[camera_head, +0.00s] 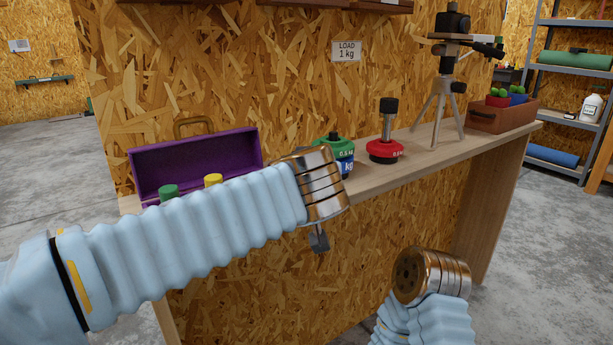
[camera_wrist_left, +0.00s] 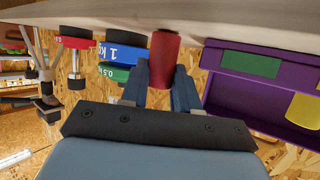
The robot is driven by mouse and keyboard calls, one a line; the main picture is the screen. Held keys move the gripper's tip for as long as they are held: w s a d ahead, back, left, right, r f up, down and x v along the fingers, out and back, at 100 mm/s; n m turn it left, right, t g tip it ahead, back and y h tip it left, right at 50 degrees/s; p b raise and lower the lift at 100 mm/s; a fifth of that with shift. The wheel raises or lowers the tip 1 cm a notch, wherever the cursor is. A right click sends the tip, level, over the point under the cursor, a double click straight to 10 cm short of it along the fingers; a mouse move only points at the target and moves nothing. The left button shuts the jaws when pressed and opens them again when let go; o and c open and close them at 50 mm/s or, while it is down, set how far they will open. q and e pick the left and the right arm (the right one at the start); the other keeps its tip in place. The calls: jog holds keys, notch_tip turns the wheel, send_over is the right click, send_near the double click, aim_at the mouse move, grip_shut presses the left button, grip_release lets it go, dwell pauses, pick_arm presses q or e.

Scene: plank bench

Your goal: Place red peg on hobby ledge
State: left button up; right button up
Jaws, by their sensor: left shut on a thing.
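The red peg (camera_wrist_left: 165,58) is held between the fingers of my left gripper (camera_wrist_left: 163,85) in the left wrist view, where the scene appears upside down. The peg's far end overlaps the pale wooden ledge; I cannot tell whether they touch. In the head view the peg is hidden, and only a small dark part of my left gripper (camera_head: 318,240) shows below the wrist, in front of the ledge's edge. The pale plank ledge (camera_head: 430,152) runs along the chipboard panel. My right wrist shows at lower right, but no right gripper fingers are visible.
A purple toolbox (camera_head: 197,162) with green and yellow pieces stands on the left. Green-topped (camera_head: 335,142) and red (camera_head: 385,148) weights, a tripod (camera_head: 440,100) and a brown planter box (camera_head: 502,115) stand rightward. Bare ledge lies between red weight and tripod.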

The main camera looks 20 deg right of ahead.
pick_arm(q)
jog(key=shift+f+b, duration=0.25)
jog(key=shift+b, duration=0.05)
jog(key=o, duration=1)
jog(key=shift+r, duration=0.1)
jog(key=shift+o, duration=0.2)
jog(key=shift+s+r, duration=0.25)
jog(key=v, duration=1.1)
jog(key=shift+s+b, duration=0.3)
jog(key=shift+b, duration=0.1)
jog(key=shift+a, duration=0.1)
